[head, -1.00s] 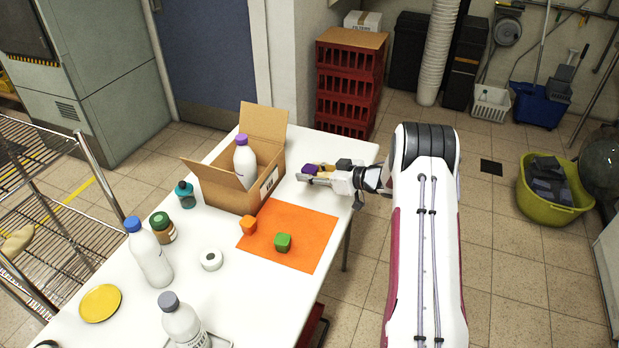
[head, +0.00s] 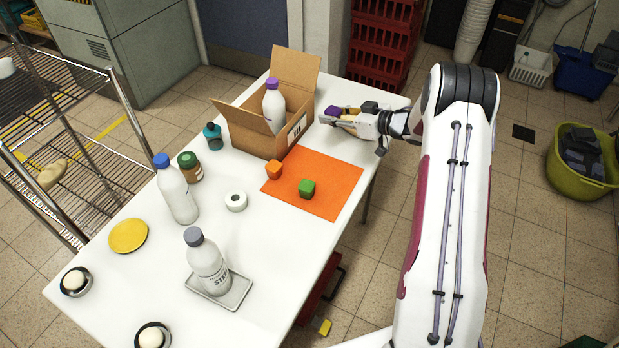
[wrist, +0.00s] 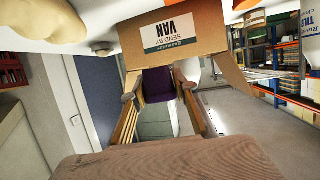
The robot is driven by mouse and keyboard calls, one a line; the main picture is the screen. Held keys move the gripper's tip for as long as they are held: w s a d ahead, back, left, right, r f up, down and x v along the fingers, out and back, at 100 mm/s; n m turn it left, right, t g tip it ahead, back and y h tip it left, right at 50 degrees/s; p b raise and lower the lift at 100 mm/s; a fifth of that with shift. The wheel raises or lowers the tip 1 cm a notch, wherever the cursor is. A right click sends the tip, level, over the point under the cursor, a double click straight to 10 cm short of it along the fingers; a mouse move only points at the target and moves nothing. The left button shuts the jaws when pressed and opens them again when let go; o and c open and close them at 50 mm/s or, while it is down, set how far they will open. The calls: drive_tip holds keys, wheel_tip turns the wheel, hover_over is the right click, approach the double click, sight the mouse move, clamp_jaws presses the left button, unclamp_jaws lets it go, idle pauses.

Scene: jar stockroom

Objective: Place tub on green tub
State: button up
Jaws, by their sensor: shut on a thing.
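My gripper (head: 329,116) is shut on a small purple tub (head: 333,111), held at the far right end of the table, right of the cardboard box. The purple tub also shows between my fingers in the wrist view (wrist: 158,85). The green tub (head: 307,188) stands on the orange mat (head: 331,173), nearer the camera than my gripper, with nothing on top of it. An orange tub (head: 274,170) stands at the mat's left edge, apart from the green one.
The open cardboard box (head: 262,134) holds a white bottle with a purple cap (head: 274,106) and borders the mat. The mat's right part is clear.

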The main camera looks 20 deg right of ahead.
drive_tip(key=s+a+r, duration=0.3)
drive_tip(key=s+a, duration=0.4)
drive_tip(key=a, duration=0.1)
drive_tip(key=n+y, duration=0.1)
hover_over(307, 185)
drive_tip(key=shift+f+g, duration=0.4)
drive_tip(key=shift+f, duration=2.95)
drive_tip(key=shift+f, duration=2.1)
